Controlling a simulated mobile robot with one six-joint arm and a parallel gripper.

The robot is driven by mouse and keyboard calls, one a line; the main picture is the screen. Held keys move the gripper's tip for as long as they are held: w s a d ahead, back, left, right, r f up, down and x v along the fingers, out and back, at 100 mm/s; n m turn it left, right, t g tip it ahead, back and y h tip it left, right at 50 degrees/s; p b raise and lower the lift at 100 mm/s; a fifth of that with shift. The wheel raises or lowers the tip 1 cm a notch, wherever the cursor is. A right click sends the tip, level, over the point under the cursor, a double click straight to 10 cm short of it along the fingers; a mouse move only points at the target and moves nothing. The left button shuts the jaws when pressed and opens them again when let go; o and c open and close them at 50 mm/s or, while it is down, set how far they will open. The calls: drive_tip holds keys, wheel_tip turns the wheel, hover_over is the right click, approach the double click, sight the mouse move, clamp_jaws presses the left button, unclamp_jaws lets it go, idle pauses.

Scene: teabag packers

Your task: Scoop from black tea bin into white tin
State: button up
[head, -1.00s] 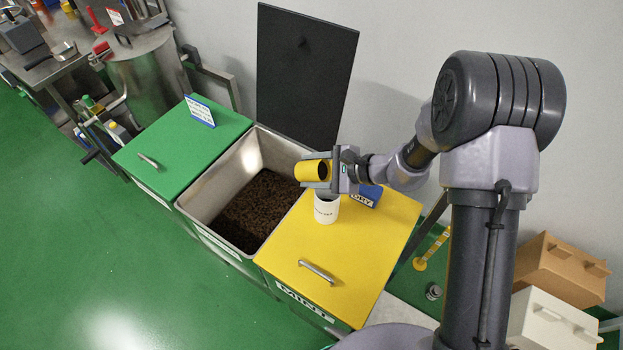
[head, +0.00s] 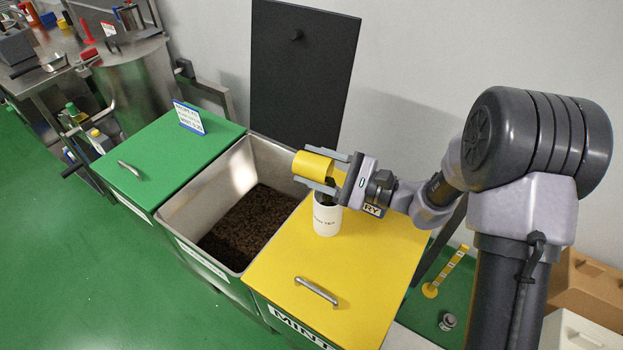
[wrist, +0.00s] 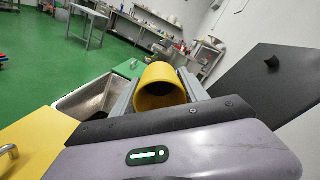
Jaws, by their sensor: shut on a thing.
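My gripper (head: 322,170) is shut on a yellow scoop (head: 312,163), a short cylinder that also shows between the fingers in the wrist view (wrist: 160,88). The scoop is tipped, its mouth facing right and somewhat down in the head view, just above the white tin (head: 327,218). The tin stands upright on the yellow lid. Something dark shows at the tin's mouth, partly hidden by the gripper; I cannot tell how much is inside. The black tea bin (head: 192,200) stands open to the left, with dark loose tea (head: 248,222) on its floor.
The yellow mint bin lid (head: 370,265) is shut, with a blue label stand partly hidden behind my gripper. The green bin lid (head: 150,155) is shut at left. The raised black lid (head: 303,75) stands behind the open bin.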

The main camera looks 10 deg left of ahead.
drive_tip(key=shift+s+d+y+b, duration=0.1)
drive_tip(key=shift+d+y+b, duration=0.15)
drive_tip(key=shift+y+b, duration=1.35)
drive_tip(key=shift+s+d+r+t, duration=0.15)
drive_tip(key=shift+d+r+t, duration=0.1)
drive_tip(key=shift+r+t, duration=0.15)
drive_tip(key=shift+d+r+y, duration=0.25)
drive_tip(key=shift+y, duration=0.55)
drive_tip(key=shift+d+r+y, duration=0.25)
drive_tip(key=shift+y, duration=0.55)
